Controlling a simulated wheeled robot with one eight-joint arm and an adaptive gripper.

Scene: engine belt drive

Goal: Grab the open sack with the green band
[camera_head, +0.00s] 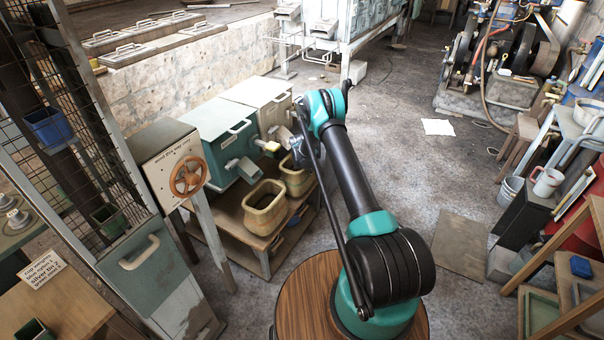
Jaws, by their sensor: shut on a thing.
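Two tan open sacks stand on a low wooden shelf left of my arm. The front sack (265,208) is wide open and upright, apart from my gripper. The rear sack (297,181) stands just behind it, partly covered by my arm and gripper. My gripper (296,160) is at the rear sack's top edge, shut on it as far as I can see; the fingertips are small and partly hidden. A greenish tint shows on the sacks, but I cannot tell clearly which one bears a green band.
Teal and grey bins with spouts (243,170) stand right behind the sacks. A panel with an orange handwheel (187,176) and a post stand at left. The floor (400,170) right of my arm is mostly clear; a cluttered bench lines the right edge.

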